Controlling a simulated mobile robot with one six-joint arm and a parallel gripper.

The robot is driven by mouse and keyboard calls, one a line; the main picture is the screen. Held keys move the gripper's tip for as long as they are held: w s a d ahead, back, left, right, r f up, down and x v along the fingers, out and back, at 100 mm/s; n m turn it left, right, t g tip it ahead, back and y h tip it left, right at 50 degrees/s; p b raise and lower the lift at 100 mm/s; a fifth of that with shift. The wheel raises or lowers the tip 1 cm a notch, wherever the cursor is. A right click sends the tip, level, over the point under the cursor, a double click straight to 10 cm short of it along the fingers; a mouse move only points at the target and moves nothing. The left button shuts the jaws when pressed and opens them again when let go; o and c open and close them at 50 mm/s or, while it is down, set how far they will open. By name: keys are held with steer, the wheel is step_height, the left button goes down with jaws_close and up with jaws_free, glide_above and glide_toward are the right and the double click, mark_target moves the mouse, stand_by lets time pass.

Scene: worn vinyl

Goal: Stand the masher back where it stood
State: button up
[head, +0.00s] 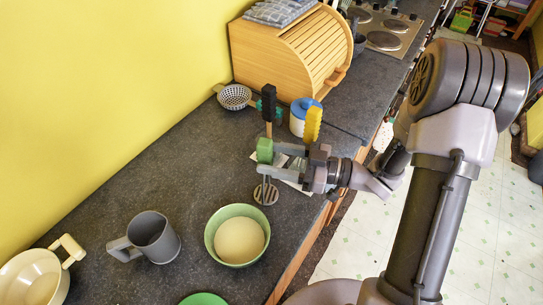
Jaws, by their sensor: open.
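The masher (267,193) appears upright, its round slotted head low at the counter and its black handle rising above my gripper. I cannot tell for sure whether the head touches the surface. My gripper (282,158) reaches in from the right at the masher's mid-height, with its jaws open. A green block at the jaw end covers part of the masher's shaft. The handle shows above that block. From this one view I cannot tell whether the jaws touch the shaft or are only around it.
A green bowl (217,222) with pale contents, a grey mug (154,237) and a cream pan (30,279) stand in front. A strainer (235,97), a wooden bread box (290,52) and a blue-lidded jar (297,127) are behind. Dark counter (170,165) is clear left of the masher.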

steer(key=p+v, duration=0.2)
steer(key=v, duration=0.5)
steer(key=shift+d, duration=0.3)
stand_by(1.0)
stand_by(0.3)
steer(key=p+v, duration=0.3)
steer(key=v, duration=1.4)
steer(key=shift+d, duration=0.2)
